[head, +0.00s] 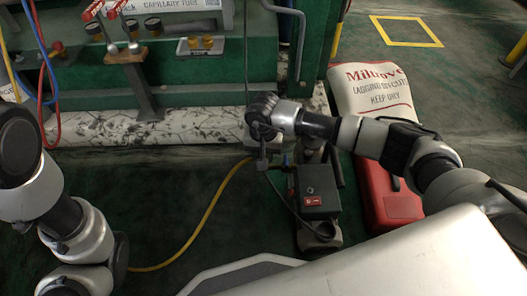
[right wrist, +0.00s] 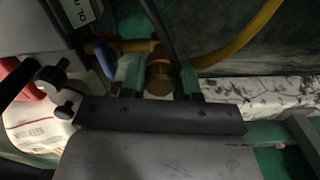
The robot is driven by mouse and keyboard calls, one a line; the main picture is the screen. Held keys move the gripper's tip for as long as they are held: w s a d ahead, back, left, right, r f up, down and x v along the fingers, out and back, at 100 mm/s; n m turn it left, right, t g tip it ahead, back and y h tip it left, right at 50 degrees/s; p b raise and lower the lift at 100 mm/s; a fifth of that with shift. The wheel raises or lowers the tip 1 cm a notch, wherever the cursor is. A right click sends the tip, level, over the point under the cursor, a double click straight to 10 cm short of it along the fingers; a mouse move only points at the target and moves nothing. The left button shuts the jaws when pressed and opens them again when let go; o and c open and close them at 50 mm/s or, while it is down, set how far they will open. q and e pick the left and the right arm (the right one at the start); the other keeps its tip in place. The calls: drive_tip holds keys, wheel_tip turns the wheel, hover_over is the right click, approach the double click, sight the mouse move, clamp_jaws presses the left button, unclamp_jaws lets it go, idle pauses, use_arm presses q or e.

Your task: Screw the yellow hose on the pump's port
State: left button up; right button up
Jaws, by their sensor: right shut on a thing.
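The yellow hose (head: 207,215) runs along the dark floor and up to my right gripper (head: 263,162). In the right wrist view, my right gripper (right wrist: 160,82) is shut on a brass end fitting (right wrist: 158,74) between its two greenish fingers. The yellow hose (right wrist: 240,43) curves in behind the right finger. Another brass piece (right wrist: 118,46), with a blue part (right wrist: 105,60) beside it, lies just left of the held fitting. The dark pump (head: 317,190) stands right of my right gripper. I cannot tell whether the fitting is engaged on the port. My left gripper is out of view.
A red case (head: 390,195) and a white sack (head: 372,92) are right of the pump. A marbled white beam (head: 190,127) and green machine (head: 200,70) with gauges are behind. Red and blue hoses hang at the left (head: 48,80).

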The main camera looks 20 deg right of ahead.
drive_tip(key=shift+r+m+p, duration=0.15)
drive_tip(key=shift+m+p, duration=0.35)
drive_tip(key=shift+m, duration=0.4)
drive_tip(key=shift+a+m, duration=0.1)
drive_tip(key=shift+m, duration=0.8)
drive_tip(key=shift+m+p, duration=0.85)
drive_tip(key=shift+m, duration=0.65)
drive_tip(key=o, duration=0.8)
drive_tip(key=shift+f, duration=0.2)
drive_tip(key=shift+o, duration=0.9)
